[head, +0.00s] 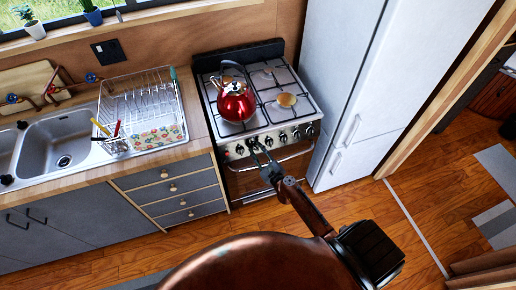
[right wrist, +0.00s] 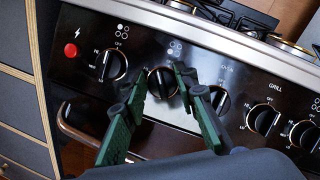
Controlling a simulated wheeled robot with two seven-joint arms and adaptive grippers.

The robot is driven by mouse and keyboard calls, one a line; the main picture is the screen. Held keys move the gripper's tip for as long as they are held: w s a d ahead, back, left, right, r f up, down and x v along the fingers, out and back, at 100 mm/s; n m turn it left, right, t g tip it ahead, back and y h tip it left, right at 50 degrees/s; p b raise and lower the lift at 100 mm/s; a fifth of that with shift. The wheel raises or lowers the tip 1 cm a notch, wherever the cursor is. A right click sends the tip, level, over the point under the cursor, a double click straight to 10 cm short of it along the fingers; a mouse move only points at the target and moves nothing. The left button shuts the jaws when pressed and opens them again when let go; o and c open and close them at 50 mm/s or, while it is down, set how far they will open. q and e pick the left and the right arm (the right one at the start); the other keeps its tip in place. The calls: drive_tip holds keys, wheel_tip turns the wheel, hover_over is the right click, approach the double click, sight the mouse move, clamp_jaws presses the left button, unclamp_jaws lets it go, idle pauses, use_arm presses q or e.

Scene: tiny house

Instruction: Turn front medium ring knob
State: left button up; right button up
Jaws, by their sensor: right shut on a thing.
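The stove (head: 268,112) stands against the back wall with a row of black knobs along its front panel. My right gripper (head: 258,150) reaches the left part of this panel from the front. In the right wrist view, my right gripper (right wrist: 160,78) has one green finger on each side of the second knob from the left (right wrist: 162,84), shut on it. The left knob (right wrist: 112,65) is free, and the third knob (right wrist: 219,100) is partly behind the right finger. The burner symbol above the held knob is too small to read surely. My left gripper is not in view.
A red kettle (head: 236,102) stands on the front left of the hob, above the panel. The oven handle (right wrist: 75,130) runs below the knobs. A fridge (head: 345,90) is close on the right, drawers (head: 172,188) on the left. The floor in front is clear.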

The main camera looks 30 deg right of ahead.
drive_tip(key=n+y+p, duration=0.1)
drive_tip(key=n+p, duration=0.1)
drive_tip(key=n, duration=0.1)
drive_tip(key=n+g+p, duration=0.1)
drive_tip(key=n+p, duration=0.1)
drive_tip(key=n, duration=0.1)
drive_tip(key=shift+r+y, duration=0.15)
drive_tip(key=shift+y, duration=0.25)
drive_tip(key=shift+f+n+g+p, duration=0.2)
drive_tip(key=shift+n+g+p, duration=0.1)
drive_tip(key=shift+n+p, duration=0.65)
drive_tip(key=shift+n, duration=0.25)
drive_tip(key=o, duration=1.1)
drive_tip(key=shift+o, duration=0.2)
